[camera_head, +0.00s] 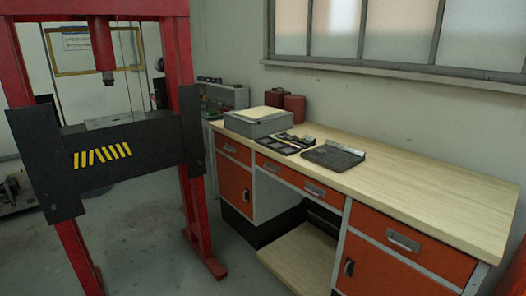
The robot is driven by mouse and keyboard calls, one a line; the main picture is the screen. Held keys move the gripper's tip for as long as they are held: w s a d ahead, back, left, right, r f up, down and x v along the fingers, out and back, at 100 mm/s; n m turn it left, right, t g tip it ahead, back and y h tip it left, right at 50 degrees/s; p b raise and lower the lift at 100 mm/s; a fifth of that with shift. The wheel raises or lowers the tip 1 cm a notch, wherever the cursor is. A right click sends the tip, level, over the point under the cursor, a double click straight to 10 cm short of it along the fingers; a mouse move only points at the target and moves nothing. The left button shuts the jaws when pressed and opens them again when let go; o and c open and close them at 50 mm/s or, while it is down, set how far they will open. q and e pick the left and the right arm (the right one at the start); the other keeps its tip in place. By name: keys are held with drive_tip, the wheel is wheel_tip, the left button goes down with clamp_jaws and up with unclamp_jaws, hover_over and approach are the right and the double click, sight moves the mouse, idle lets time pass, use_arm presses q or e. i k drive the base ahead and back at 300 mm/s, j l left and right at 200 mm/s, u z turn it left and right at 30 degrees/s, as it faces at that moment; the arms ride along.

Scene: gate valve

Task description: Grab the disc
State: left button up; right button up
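I cannot make out a disc in the head view. Neither of my grippers shows in this view. A wooden-topped workbench (420,185) with orange drawers runs along the wall at the right. On it lie a grey box (258,124), a dark mat with small tools (284,143) and a dark flat tray (333,156). The small items on the mat are too small to tell apart.
A red press frame (180,90) with a black crossbeam (105,155) stands at the left. Two red canisters (293,108) stand at the back of the bench. A low wooden shelf (300,258) sits beneath it. The bench top's right part is clear.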

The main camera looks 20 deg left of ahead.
sight(321, 152)
drive_tip(key=i+j+z, duration=0.1)
drive_tip(key=z, duration=0.35)
drive_tip(key=i+j+z, duration=0.1)
drive_tip(key=z, duration=0.3)
drive_tip(key=j+z, duration=0.2)
drive_tip(key=z, duration=0.25)
drive_tip(key=i+j+z, duration=0.15)
drive_tip(key=j+z, duration=0.15)
drive_tip(key=j, duration=0.2)
drive_tip(key=j+z, duration=0.25)
drive_tip(key=j, duration=0.3)
drive_tip(key=j+z, duration=0.3)
drive_tip(key=j, duration=2.75)
